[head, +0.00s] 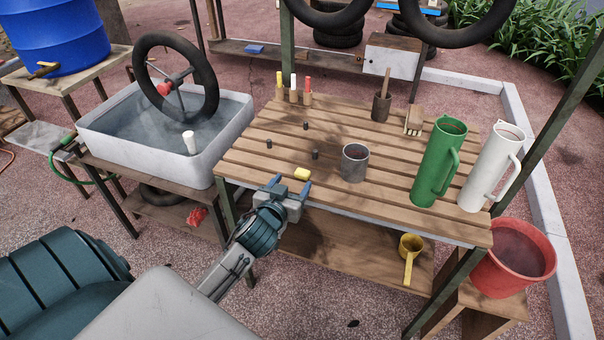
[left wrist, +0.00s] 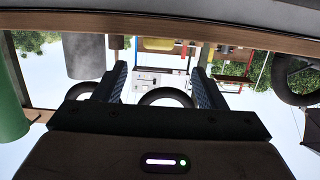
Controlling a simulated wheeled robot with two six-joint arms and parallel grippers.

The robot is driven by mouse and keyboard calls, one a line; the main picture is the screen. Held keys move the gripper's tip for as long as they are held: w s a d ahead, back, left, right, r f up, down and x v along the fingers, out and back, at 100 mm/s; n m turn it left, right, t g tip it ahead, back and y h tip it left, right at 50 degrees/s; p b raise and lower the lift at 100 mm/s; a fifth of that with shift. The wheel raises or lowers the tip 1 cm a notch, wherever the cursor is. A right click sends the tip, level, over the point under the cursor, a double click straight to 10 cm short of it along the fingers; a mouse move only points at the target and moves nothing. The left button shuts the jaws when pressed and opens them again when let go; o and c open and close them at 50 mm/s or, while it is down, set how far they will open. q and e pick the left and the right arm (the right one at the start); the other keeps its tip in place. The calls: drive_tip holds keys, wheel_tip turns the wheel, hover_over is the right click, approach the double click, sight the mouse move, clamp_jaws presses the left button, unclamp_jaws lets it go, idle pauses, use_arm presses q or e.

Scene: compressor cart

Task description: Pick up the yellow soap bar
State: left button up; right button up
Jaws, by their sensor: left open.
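The yellow soap bar (head: 302,174) lies on the slatted wooden table (head: 262,160), close to its front-left edge. My left gripper (head: 289,187) is open and empty at the table's front edge, just short of the soap bar and slightly left of it in the head view. The left wrist view is upside down; there the soap bar (left wrist: 158,45) shows beyond and between the two fingers of my left gripper (left wrist: 160,85), apart from them. My right gripper is in neither view.
A grey metal cup (head: 354,163) stands right of the soap bar. Small dark pegs (head: 315,155) stand behind it. A green jug (head: 439,163) and a white jug (head: 492,170) stand at the right. A water-filled basin (head: 140,158) is at the left.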

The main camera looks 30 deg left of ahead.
sight(302, 172)
use_arm(q)
drive_tip(key=shift+x, duration=1.25)
drive_tip(key=shift+w+f, duration=0.15)
drive_tip(key=shift+w, duration=0.35)
drive_tip(key=x, duration=0.1)
drive_tip(key=p+x, duration=0.1)
drive_tip(key=x, duration=0.1)
drive_tip(key=shift+w+f, duration=0.5)
drive_tip(key=shift+w, duration=0.3)
drive_tip(key=shift+s, duration=0.1)
drive_tip(key=c, duration=1.1)
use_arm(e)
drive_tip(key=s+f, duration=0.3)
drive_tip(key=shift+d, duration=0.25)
